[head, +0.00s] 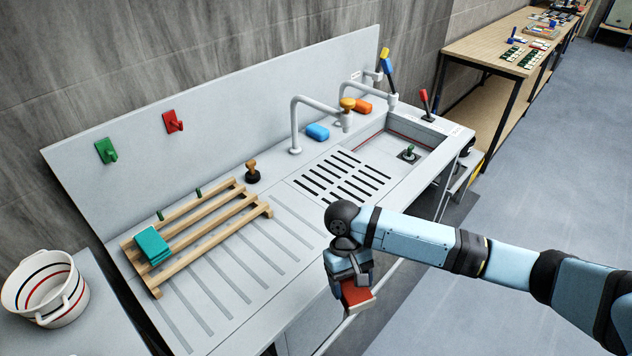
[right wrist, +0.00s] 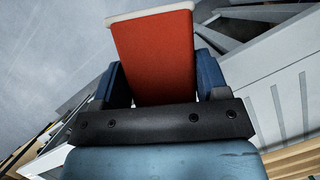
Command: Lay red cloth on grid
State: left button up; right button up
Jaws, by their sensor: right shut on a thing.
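A folded red cloth (head: 356,295) with a pale edge is held in my right gripper (head: 349,281), which is shut on it. In the right wrist view the cloth (right wrist: 155,62) stands out between the blue fingers. The gripper hangs in front of the counter's front edge, with the cloth low beside it. The grid, a panel with dark slots (head: 342,178), lies in the counter left of the sink basin, and its visible surface is bare. It is behind and above my right gripper in the head view. My left gripper is not in view.
A wooden slatted rack (head: 205,228) on the left of the counter (head: 290,285) carries a folded teal cloth (head: 152,246). A stamp-like knob (head: 252,172), blue sponge (head: 317,131), orange sponge (head: 359,107) and taps stand behind. A striped tub (head: 45,288) is far left.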

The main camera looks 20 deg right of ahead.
aim_at(362, 186)
jog(key=l+u, duration=0.7)
jog(key=u, duration=0.15)
jog(key=k+l+u, duration=0.2)
jog(key=l, duration=0.25)
jog(key=k+l+u, duration=0.15)
jog(key=l, duration=0.25)
jog(key=k+l, duration=0.2)
jog(key=l, duration=0.15)
jog(key=k+l, duration=0.15)
jog(key=l, duration=0.25)
jog(key=k+l, duration=0.2)
jog(key=l, duration=0.15)
jog(key=i+u, duration=0.05)
